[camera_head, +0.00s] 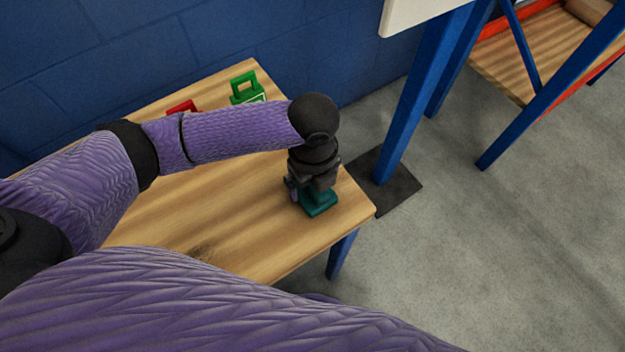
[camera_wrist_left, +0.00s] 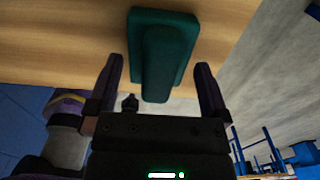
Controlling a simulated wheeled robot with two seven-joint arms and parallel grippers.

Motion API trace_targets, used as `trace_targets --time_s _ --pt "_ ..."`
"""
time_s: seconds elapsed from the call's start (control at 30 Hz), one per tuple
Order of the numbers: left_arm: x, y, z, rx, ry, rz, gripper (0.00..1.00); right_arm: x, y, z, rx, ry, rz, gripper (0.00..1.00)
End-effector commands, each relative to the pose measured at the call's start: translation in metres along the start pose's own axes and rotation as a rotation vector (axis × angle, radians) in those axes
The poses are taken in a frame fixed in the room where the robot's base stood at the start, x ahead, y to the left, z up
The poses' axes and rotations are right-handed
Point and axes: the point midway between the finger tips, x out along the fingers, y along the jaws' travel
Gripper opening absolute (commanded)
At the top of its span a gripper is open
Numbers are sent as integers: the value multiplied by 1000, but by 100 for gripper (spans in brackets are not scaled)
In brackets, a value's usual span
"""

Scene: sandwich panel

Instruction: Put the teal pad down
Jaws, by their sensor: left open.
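The teal pad (camera_head: 318,203) lies on the wooden table (camera_head: 230,228) near its right corner. In the left wrist view the pad (camera_wrist_left: 163,50) shows as a teal block with a raised grip that points toward my gripper. My left gripper (camera_head: 308,192) is right above the pad, partly hiding it. In the left wrist view the left gripper (camera_wrist_left: 158,80) is open, with one finger on each side of the pad's grip and a visible gap on both sides. My right gripper is not in view.
A green piece with a handle (camera_head: 247,88) and a red piece (camera_head: 183,107), partly hidden by my arm, are at the table's far side. A blue wall (camera_head: 140,40) stands behind. Blue posts (camera_head: 415,100) rise right of the table. The table's middle is clear.

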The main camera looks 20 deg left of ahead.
Motion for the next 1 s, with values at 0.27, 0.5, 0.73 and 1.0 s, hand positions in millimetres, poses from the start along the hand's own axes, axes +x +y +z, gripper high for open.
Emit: trace_targets --time_s 0.27,0.5,0.73,1.0 --pt "-85 -1 0 -1 -2 -6 100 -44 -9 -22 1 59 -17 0" --pt "-104 0 0 -1 0 -2 100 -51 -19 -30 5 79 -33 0" --pt "-103 0 0 -1 1 -1 100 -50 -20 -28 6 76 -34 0" --pt "-103 0 0 0 1 -1 100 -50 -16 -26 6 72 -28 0"
